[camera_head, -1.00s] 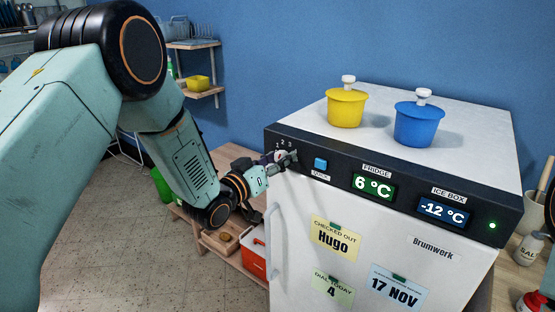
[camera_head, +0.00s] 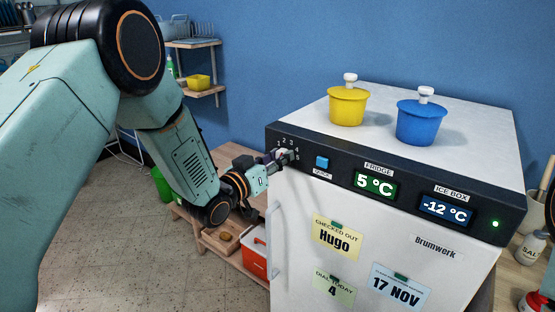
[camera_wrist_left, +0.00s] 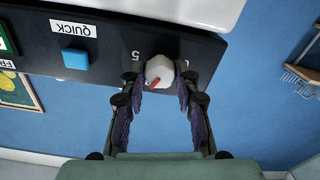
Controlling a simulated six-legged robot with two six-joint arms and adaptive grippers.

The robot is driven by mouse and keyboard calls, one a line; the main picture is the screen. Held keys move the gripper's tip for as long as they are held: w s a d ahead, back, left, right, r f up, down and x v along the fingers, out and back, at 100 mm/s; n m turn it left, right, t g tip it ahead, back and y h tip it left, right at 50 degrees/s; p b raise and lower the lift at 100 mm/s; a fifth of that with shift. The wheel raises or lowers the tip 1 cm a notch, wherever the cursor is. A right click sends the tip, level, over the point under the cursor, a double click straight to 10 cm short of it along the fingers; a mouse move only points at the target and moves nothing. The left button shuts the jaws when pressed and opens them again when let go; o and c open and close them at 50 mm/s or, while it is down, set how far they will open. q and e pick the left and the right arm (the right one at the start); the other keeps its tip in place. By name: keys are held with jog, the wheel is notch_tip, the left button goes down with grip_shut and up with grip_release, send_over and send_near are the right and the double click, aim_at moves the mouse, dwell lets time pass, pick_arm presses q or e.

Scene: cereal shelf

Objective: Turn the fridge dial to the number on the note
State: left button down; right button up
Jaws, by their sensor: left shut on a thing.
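The small white dial (camera_wrist_left: 158,71) sits on the dark panel (camera_head: 470,223) at the fridge's top left corner. My left gripper (camera_head: 284,157) is shut on it, with one finger on each side in the wrist view (camera_wrist_left: 160,92). The dial's red mark points down and slightly left in the upside-down wrist view. Numbers ring the dial; a 5 shows beside it in the wrist view, and some are hidden by the fingers. The note (camera_head: 333,290) reads "DIAL TODAY 4". The green fridge display (camera_head: 375,184) reads 5 °C. My right gripper is not in view.
A blue QUICK button (camera_head: 322,162) sits right of the dial. The ice box display (camera_head: 446,209) reads -12 °C. A yellow tub (camera_head: 347,107) and a blue tub (camera_head: 420,123) stand on the fridge. Other notes read Hugo (camera_head: 336,238) and 17 NOV (camera_head: 400,289).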

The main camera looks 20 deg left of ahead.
pick_arm(q)
jog(key=shift+f+m+b, duration=0.1)
jog(key=shift+m+b, duration=1.35)
jog(key=shift+m, duration=1.75)
jog(key=c, duration=1)
grip_release()
jog(key=v, duration=1.2)
